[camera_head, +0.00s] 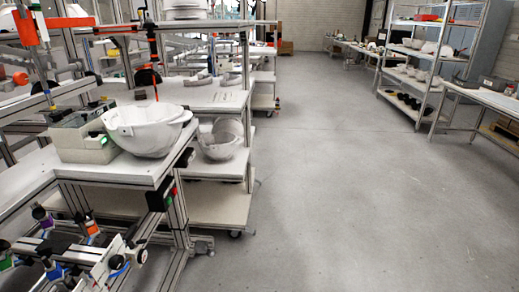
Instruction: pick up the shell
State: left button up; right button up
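A white helmet shell (148,132) sits on the near workbench (100,172) at the left, by the bench's right edge. It looks like an upturned bowl with its opening facing up. A second white shell (221,141) lies lower, just to the right behind the bench, on a cart shelf (215,168). Neither of my grippers shows in the view, and nothing is seen holding either shell.
A grey-green box fixture (82,142) stands left of the shell. Tools with coloured parts (70,250) hang on the bench's front. The grey floor (330,200) is open in the middle. A rack (425,62) with more shells and a table (488,97) stand at the right.

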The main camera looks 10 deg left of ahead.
aim_at(221, 148)
jog(key=z, duration=0.1)
jog(key=i, duration=3.75)
jog(key=u, duration=3.1)
